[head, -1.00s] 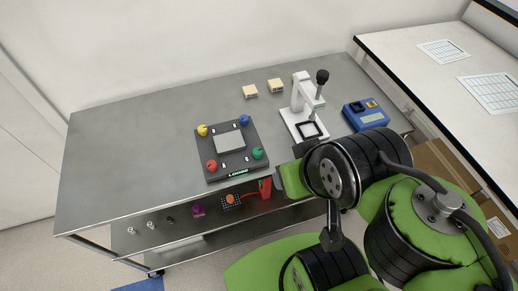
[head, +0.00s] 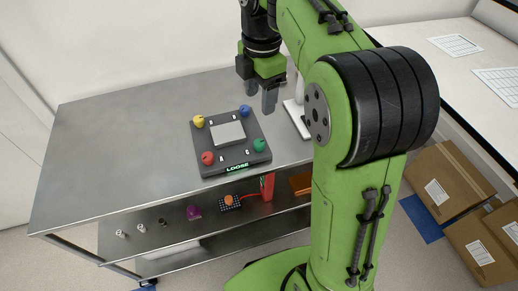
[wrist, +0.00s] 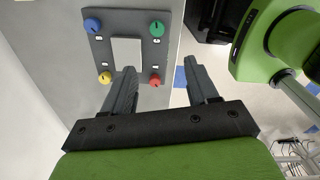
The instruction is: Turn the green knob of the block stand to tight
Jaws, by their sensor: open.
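The block stand (head: 237,156) is a dark square plate on the steel table, with a pale block (head: 228,133) in its middle and a coloured knob near each corner. The green knob (head: 260,145) is at its near right corner; a green-lit label in front reads LOOSE. In the wrist view the green knob (wrist: 157,29) is at the stand's upper right. My gripper (head: 257,100) is open and empty, pointing down above the stand's far right side, clear of the knobs. In the wrist view its fingers (wrist: 160,78) are spread apart, with the red knob (wrist: 155,80) showing between them.
Other knobs on the stand are red (head: 208,158), yellow (head: 199,121) and blue (head: 245,110). A white press (head: 296,118) stands to the right, partly hidden by my arm. The table (head: 120,135) is clear on the left. Cardboard boxes (head: 447,180) are on the floor at right.

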